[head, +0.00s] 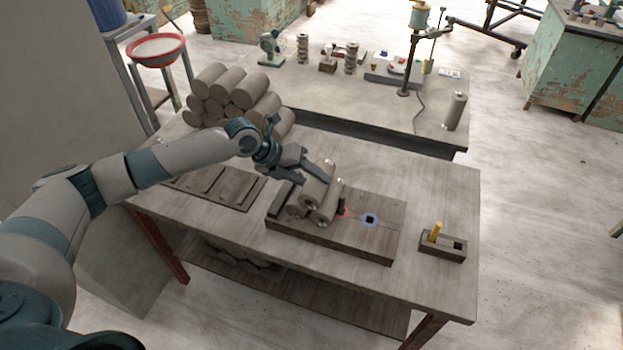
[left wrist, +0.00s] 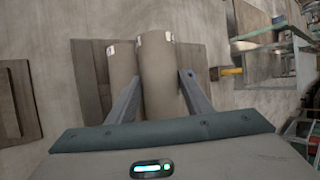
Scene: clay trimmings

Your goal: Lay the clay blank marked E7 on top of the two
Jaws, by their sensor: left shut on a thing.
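My left gripper (head: 306,176) is shut on a grey-brown clay blank (head: 318,188), a cylinder held over two others on the wooden board (head: 375,245). The lower blanks, a left one (head: 297,210) and a right one (head: 325,214), lie side by side. I cannot tell whether the held blank touches them. In the left wrist view the held blank (left wrist: 160,75) is between the fingers (left wrist: 158,92), and one lower blank (left wrist: 122,70) shows to its left; the other is hidden. Pale labels show on blank ends, too small to read. My right gripper is not in view.
A small wooden holder with a yellow stick (head: 436,232) stands at right. A pile of similar cylinders (head: 228,95) is behind.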

